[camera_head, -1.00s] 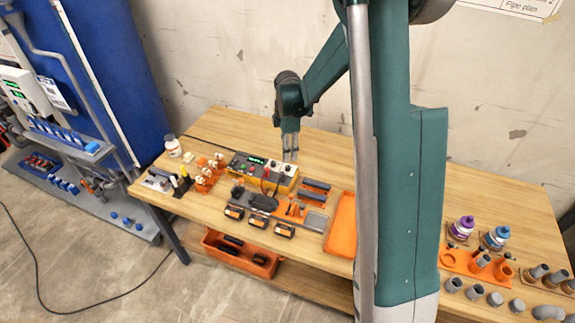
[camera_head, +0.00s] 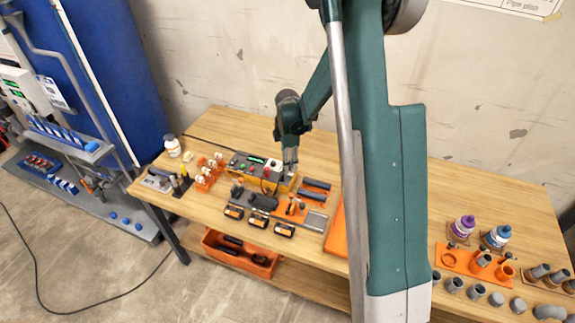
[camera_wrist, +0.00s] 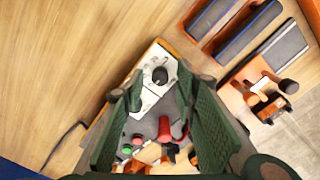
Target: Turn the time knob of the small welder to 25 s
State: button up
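The small welder (camera_head: 250,168) is a yellow box with a dark top, a green display and coloured buttons, standing on the workbench. In the wrist view, a black round knob with a pale pointer mark (camera_wrist: 159,75) sits on a white panel (camera_wrist: 151,93) at the welder's end. Any scale numbers are too small to read. My gripper (camera_wrist: 158,82) is open, its two green-padded fingers on either side of the knob. I cannot tell whether they touch it. In the head view, my gripper (camera_head: 289,172) points down over the welder's right end.
A red plug-like part (camera_wrist: 165,130) stands on the welder close to my fingers. Dark bars in an orange holder (camera_head: 314,189) lie just right of the welder. Several black-and-orange blocks (camera_head: 258,220) are in front. The bench behind the welder is clear.

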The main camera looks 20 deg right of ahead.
jog(key=shift+f, duration=0.35)
jog(key=c, duration=0.9)
